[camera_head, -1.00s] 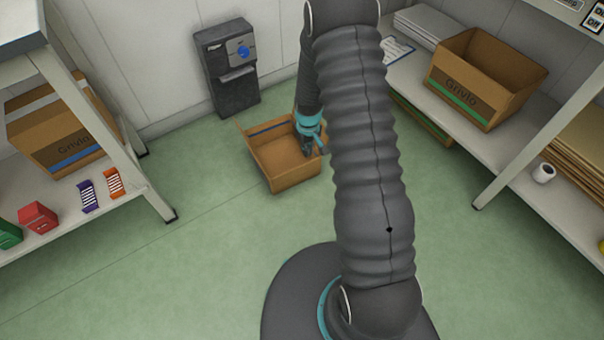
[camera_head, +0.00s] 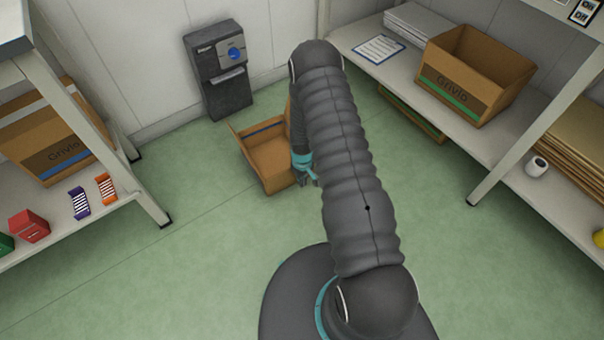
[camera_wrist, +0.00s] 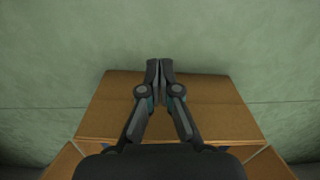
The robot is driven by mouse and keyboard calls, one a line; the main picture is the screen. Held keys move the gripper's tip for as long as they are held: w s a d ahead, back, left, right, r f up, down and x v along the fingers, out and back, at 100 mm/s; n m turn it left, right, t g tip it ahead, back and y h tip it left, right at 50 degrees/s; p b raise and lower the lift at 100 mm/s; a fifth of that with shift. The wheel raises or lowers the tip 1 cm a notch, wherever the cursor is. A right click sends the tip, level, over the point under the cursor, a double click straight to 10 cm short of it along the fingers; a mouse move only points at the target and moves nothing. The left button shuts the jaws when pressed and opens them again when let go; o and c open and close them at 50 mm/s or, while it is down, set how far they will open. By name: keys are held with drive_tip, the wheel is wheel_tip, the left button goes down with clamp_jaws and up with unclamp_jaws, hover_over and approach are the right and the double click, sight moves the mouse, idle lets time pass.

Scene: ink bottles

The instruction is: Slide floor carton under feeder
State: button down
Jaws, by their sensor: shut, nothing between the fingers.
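The open, empty brown floor carton (camera_head: 268,160) stands on the green floor, just in front of and to the right of the dark feeder (camera_head: 219,72) on the wall. In the wrist view the carton's flap or side (camera_wrist: 215,105) lies behind my fingers. My gripper (camera_head: 308,178) is shut and empty at the carton's right side, partly hidden by my arm. In the wrist view the fingertips (camera_wrist: 159,66) meet and reach a little past the carton's edge over the floor. Whether they touch the carton I cannot tell.
A left shelf holds a Grivlo carton (camera_head: 55,135) and small red, purple and orange items. A right shelf holds another open carton (camera_head: 475,80), a clipboard (camera_head: 380,48), flat cardboard and a white roll (camera_head: 536,166). The floor left of the carton is clear.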

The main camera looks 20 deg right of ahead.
drive_tip(key=shift+w+a+f, duration=0.1)
drive_tip(key=shift+w+a, duration=0.1)
drive_tip(key=shift+w, duration=0.45)
drive_tip(key=shift+w+a+f, duration=0.1)
drive_tip(key=shift+w+a, duration=0.15)
drive_tip(key=shift+w, duration=0.35)
drive_tip(key=shift+w+a, duration=0.2)
drive_tip(key=shift+w, duration=0.45)
